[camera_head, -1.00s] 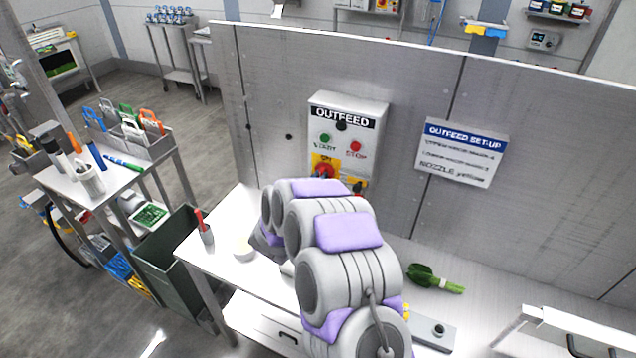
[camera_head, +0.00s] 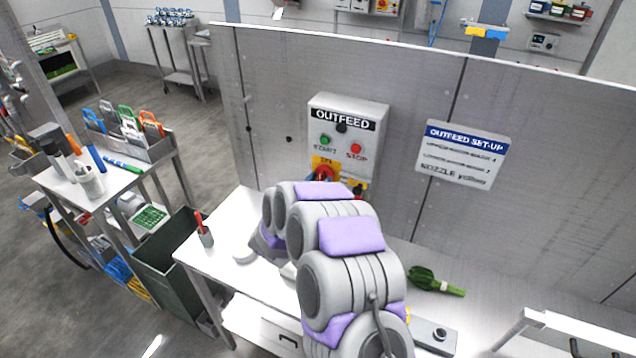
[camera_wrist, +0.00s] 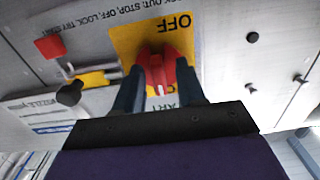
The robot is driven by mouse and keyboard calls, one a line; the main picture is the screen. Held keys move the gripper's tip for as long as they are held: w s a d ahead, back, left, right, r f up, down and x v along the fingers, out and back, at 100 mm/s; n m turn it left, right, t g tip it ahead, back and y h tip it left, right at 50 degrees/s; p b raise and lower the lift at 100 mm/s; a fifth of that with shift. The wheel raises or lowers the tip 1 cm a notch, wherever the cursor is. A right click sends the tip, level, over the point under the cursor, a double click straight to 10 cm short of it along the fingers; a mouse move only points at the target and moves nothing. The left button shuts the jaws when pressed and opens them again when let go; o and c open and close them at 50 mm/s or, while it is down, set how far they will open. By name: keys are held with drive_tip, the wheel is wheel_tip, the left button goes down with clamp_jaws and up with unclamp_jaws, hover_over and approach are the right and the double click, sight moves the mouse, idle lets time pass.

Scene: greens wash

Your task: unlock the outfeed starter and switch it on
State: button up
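The grey outfeed starter box (camera_head: 372,103) is fixed to the metal wall panel. It has a green START button (camera_head: 325,140), a red STOP button (camera_head: 356,148) and a yellow switch plate with a red rotary handle (camera_head: 324,173). In the wrist view, which is upside down, my gripper (camera_wrist: 160,75) has a dark finger on each side of the red handle (camera_wrist: 157,53) and appears closed on it. The word OFF is on the yellow plate (camera_wrist: 190,45); the handle's exact pointing is unclear. A red padlock (camera_wrist: 50,46) is beside the plate, near a yellow piece (camera_wrist: 98,78).
My arm covers the middle of the white bench (camera_head: 222,230). A bunch of greens (camera_head: 435,282) and a small grey box with a black button (camera_head: 438,335) lie on its right. A red-handled tool in a cup (camera_head: 204,235) stands left. The set-up sign (camera_head: 463,153) hangs right of the starter.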

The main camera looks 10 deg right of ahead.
drive_tip(key=p+v, duration=0.1)
drive_tip(key=v, duration=1.6)
drive_tip(key=shift+a, duration=0.2)
drive_tip(key=shift+s, duration=0.1)
